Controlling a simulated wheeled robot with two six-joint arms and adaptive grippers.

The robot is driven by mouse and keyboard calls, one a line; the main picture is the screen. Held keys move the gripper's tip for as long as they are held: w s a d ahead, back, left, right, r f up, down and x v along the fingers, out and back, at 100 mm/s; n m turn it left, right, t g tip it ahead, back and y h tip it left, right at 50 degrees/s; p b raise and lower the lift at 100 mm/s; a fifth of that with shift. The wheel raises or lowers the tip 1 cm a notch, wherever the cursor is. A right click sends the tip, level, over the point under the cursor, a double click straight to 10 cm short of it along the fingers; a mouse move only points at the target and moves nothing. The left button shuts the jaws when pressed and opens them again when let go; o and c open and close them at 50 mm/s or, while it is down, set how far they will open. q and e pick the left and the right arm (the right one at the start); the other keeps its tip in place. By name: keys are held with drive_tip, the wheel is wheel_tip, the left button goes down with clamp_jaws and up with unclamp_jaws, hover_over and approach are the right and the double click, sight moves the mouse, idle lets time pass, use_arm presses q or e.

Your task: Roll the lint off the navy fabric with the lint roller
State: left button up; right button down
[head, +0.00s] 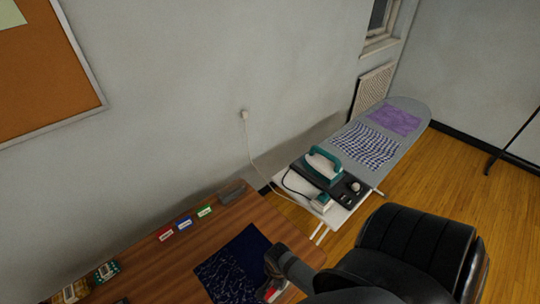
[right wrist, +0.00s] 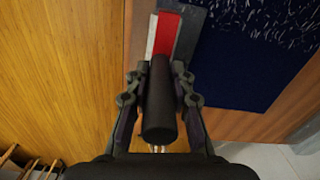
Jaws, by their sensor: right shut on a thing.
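The navy fabric (head: 237,270) lies flat on the brown table, strewn with white lint specks. It also shows in the right wrist view (right wrist: 240,65), with lint near the top. My right gripper (head: 272,277) is at the fabric's right side near the table edge. In the right wrist view my right gripper (right wrist: 157,75) is shut on the dark cylindrical handle of the lint roller (right wrist: 158,105). Red, white and grey parts show beyond the handle, beside the fabric's edge. Whether the roller touches the fabric, I cannot tell. My left gripper is not in view.
Red, blue and green labelled items (head: 184,223) line the table's back. An ironing board (head: 404,146) with an iron (head: 323,163) stands to the right. The table (head: 150,270) left of the fabric is mostly clear.

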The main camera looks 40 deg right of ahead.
drive_tip(key=shift+s, duration=0.8)
wheel_tip(320, 180, up, 5)
drive_tip(key=shift+w, duration=0.1)
